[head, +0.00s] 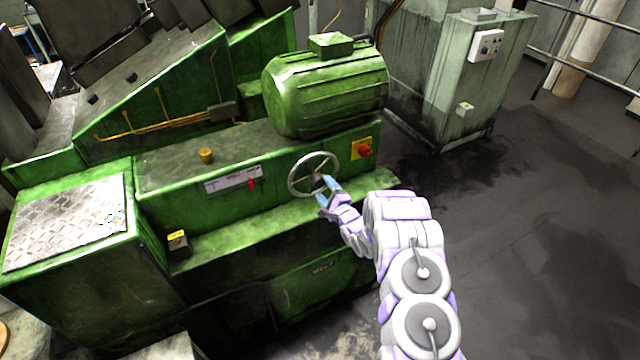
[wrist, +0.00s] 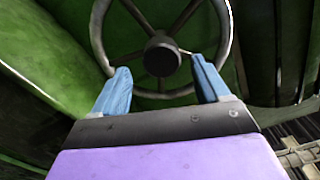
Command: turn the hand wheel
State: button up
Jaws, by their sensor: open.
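The hand wheel (head: 292,178) is a grey metal ring with spokes and a dark hub, on the front face of the green machine, below the motor. In the wrist view the wheel's rim (wrist: 98,42) and hub (wrist: 162,56) are close ahead. My gripper (head: 325,190) is at the wheel's lower right in the head view. In the wrist view my gripper (wrist: 160,86) is open, with its two blue fingers apart on either side of the hub's line, near the lower rim. Nothing is seen between the fingers except the wheel behind. I cannot tell whether the fingertips touch it.
A yellow plate with a red knob (head: 365,150) is right of the wheel. A green ledge (head: 235,226) runs below, and the green motor (head: 325,90) sits above. A grey cabinet (head: 450,75) stands behind; floor at right is clear.

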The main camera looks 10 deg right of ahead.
jog(key=v, duration=1)
jog(key=shift+s+d, duration=0.2)
jog(key=shift+s, duration=0.15)
